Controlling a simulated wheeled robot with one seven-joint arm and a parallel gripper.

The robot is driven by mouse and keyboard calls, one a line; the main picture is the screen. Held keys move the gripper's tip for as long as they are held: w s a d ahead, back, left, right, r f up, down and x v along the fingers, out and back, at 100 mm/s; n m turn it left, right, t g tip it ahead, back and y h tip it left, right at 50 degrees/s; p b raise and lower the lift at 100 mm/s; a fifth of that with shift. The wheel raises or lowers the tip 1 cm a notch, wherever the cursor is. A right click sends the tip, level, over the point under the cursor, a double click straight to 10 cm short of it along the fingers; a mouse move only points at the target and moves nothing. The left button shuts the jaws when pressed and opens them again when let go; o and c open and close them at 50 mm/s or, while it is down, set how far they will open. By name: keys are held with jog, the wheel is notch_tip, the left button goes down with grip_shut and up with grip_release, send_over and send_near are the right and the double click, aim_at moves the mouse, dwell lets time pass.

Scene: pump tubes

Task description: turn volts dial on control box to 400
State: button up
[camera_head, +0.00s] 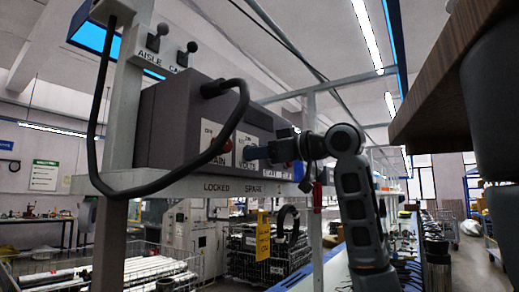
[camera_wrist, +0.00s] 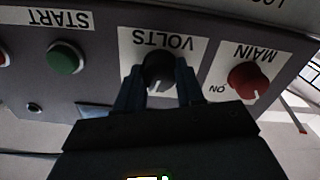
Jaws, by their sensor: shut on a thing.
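The grey control box (camera_head: 172,125) sits on a white shelf in the head view. In the wrist view its panel is upside down. The black volts dial (camera_wrist: 158,68) is on a white plate marked VOLTS. My gripper (camera_wrist: 158,84) is shut on the dial, one dark finger on each side. A pale pointer mark on the dial points toward the bottom of the wrist picture. The scale numbers, including 400, cannot be read. In the head view my gripper (camera_head: 258,153) reaches the box front from the right and covers the dial.
The red main dial (camera_wrist: 247,80) is close beside the volts dial. A green start button (camera_wrist: 65,57) is on the other side. A thick black cable (camera_head: 160,188) loops in front of the box. The shelf edge (camera_head: 225,188) runs below it, and a wooden board (camera_head: 440,75) hangs at upper right.

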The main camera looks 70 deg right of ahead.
jog(key=shift+m+p, duration=1.6)
jog(key=shift+m, duration=1.2)
jog(key=o, duration=1)
jog(key=shift+o, duration=0.2)
jog(key=b+v, duration=0.1)
jog(key=v, duration=0.6)
jog(key=shift+s+b, duration=0.3)
jog(key=shift+s, duration=0.1)
jog(key=shift+a, duration=0.1)
